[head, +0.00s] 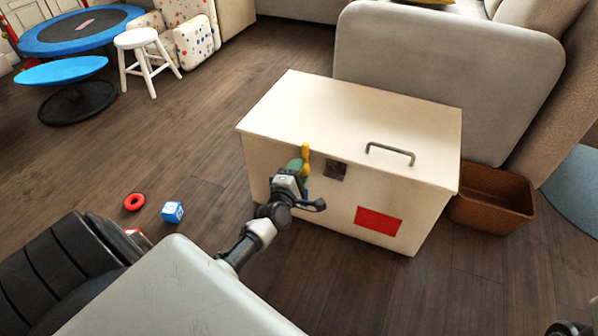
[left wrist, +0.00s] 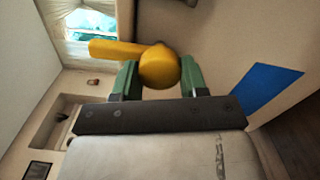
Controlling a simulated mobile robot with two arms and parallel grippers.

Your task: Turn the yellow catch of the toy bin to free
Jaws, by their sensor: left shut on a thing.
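The toy bin (head: 290,190) is a cream chest with its lid shut, standing on the wood floor. Its yellow catch (head: 306,152) is at the left part of the front, below the lid edge, and its arm points up in the head view. My left gripper (head: 297,167) is at the catch, with green fingers. In the left wrist view, the left gripper (left wrist: 158,80) is shut on the round hub of the yellow catch (left wrist: 115,50), one finger on each side. The catch's arm sticks out to the left there. The fingers hide part of the hub's surroundings.
The bin front has a dark metal plate (head: 335,170), a red patch (head: 378,220) and a blue patch (left wrist: 258,90). A grey handle (head: 390,153) is on the lid. A brown basket (head: 492,200) stands right of the bin. A red ring (head: 134,202) and blue block (head: 172,212) lie left.

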